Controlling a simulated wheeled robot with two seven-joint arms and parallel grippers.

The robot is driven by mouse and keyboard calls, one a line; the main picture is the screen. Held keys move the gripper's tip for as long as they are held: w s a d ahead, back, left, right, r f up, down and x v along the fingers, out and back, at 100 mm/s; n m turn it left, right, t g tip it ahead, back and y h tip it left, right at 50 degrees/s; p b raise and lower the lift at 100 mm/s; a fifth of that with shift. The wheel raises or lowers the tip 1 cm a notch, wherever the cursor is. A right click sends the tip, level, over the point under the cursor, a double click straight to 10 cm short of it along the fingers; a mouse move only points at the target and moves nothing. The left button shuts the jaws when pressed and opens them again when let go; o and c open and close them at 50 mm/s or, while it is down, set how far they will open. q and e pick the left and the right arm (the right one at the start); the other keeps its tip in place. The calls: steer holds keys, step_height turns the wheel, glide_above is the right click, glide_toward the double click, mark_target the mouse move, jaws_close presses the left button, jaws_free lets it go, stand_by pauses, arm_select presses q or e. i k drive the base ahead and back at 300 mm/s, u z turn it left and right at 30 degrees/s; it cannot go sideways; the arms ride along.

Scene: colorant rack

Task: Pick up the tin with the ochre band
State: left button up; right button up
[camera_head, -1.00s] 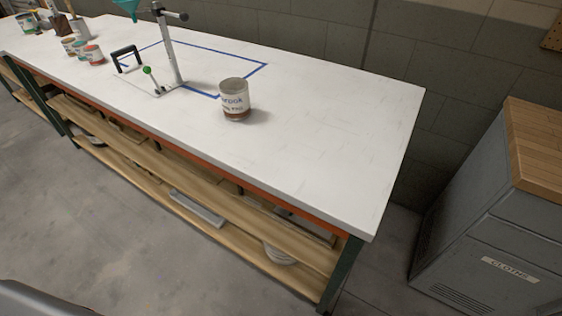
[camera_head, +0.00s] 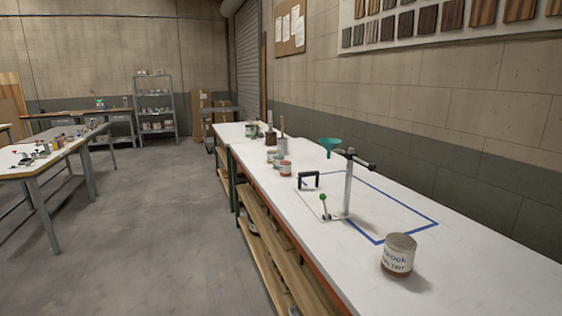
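I cannot make out an ochre band on any tin from here. Several small tins (camera_head: 285,168) stand in a group on the white bench, and the nearest has a reddish band. Far off, a grey shelf rack (camera_head: 155,108) holds rows of small containers, too small to tell their band colours. A large tin (camera_head: 398,256) with a printed white label and a red-brown lower part stands upright on the near bench. Neither of my grippers is in view.
The white bench (camera_head: 330,262) runs along the right wall and bears a stand with a clamp arm (camera_head: 348,185) and a teal funnel (camera_head: 330,144). A table (camera_head: 50,160) with small bottles stands at left. The grey floor (camera_head: 170,230) between them is clear.

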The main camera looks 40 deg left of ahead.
mark_target(269, 153)
steer(key=u, duration=2.45)
steer(key=i, duration=4)
steer(key=z, duration=3.15)
